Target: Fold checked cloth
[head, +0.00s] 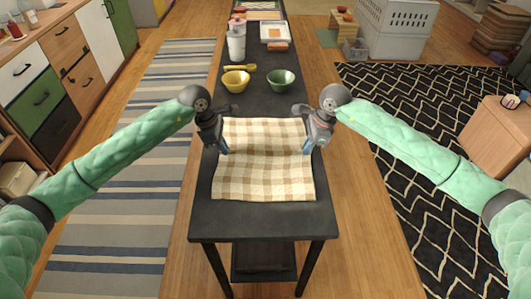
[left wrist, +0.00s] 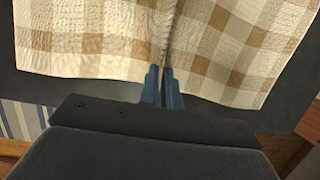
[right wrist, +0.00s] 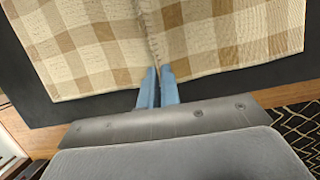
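The beige and brown checked cloth (head: 265,178) lies on the near part of the dark table, with a raised ridge across its middle between my grippers. My left gripper (head: 223,151) is at the cloth's left edge. In the left wrist view its blue fingers (left wrist: 164,80) are together, with cloth pinched up between them. My right gripper (head: 308,150) is at the cloth's right edge. In the right wrist view its fingers (right wrist: 157,80) are also together on a pinched crease. The cloth also shows in the left wrist view (left wrist: 100,40) and the right wrist view (right wrist: 215,35).
The dark table (head: 262,220) has bare margins around the cloth. Beyond it stand a yellow bowl (head: 236,81), a green bowl (head: 281,80), a yellow utensil (head: 240,67) and a white canister (head: 236,45). A tray (head: 274,32) is farther back.

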